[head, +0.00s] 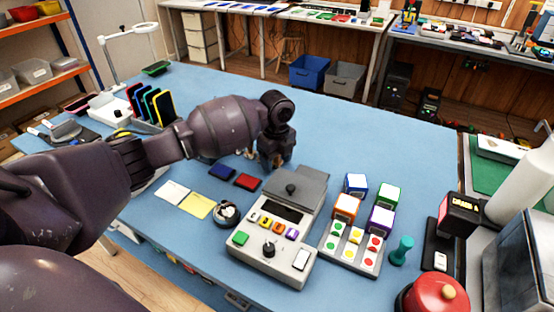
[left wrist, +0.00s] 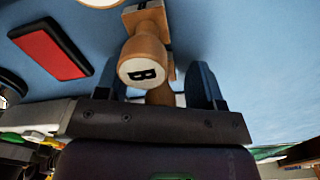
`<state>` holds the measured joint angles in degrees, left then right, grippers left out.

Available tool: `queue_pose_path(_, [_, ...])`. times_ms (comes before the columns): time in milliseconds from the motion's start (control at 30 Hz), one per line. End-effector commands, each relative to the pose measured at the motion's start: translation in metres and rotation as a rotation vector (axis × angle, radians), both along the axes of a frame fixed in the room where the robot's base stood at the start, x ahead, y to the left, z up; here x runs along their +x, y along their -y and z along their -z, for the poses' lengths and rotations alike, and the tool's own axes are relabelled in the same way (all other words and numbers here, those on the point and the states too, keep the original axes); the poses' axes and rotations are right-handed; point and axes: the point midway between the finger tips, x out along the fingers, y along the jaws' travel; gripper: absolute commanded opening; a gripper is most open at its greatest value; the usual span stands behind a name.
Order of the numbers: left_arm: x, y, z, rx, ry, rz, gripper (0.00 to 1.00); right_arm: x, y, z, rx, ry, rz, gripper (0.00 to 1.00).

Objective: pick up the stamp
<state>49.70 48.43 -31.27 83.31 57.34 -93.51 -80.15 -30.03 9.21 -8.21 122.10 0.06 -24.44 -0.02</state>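In the left wrist view a wooden stamp (left wrist: 146,62) with a black B on its knob stands on the blue table, its neck and block running to the top of the picture. A second wooden piece (left wrist: 160,97) shows behind the knob, between the fingers; I cannot tell if it is another stamp. My left gripper (left wrist: 160,88) is open, its two fingers apart on either side of this piece. In the head view my left gripper (head: 272,158) points down at the table, with a bit of wood (head: 250,154) beside it; the stamp is mostly hidden. My right gripper is out of view.
A red pad (head: 246,181) and a blue pad (head: 222,172) lie close to the left gripper. A grey console (head: 262,243) stands in front, with coloured cubes (head: 346,206) to its right. Several upright phones (head: 160,106) stand at the left. The table's back right is clear.

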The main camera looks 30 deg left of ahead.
Motion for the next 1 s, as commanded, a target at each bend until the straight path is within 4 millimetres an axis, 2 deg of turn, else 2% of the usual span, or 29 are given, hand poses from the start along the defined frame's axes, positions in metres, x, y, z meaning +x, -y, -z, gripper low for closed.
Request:
queue_pose_path(33, [0.0, 0.0, 0.0, 0.0, 0.0, 0.0, 0.54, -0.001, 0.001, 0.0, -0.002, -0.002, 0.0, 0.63])
queue_pose_path(300, [0.0, 0.0, 0.0, 0.0, 0.0, 0.0, 0.14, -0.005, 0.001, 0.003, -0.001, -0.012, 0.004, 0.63])
queue_pose_path(600, [0.0, 0.0, -0.001, 0.0, 0.0, 0.0, 0.13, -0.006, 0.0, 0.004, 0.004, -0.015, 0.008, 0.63])
queue_pose_path(733, [0.0, 0.0, -0.009, 0.0, 0.003, 0.0, 0.13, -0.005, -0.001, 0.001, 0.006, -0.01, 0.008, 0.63])
queue_pose_path(867, [0.001, 0.0, -0.03, 0.0, 0.007, 0.001, 0.13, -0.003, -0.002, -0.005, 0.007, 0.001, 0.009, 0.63])
queue_pose_path(1000, [0.001, 0.0, -0.064, 0.0, 0.012, 0.001, 0.13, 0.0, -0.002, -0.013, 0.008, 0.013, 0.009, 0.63])
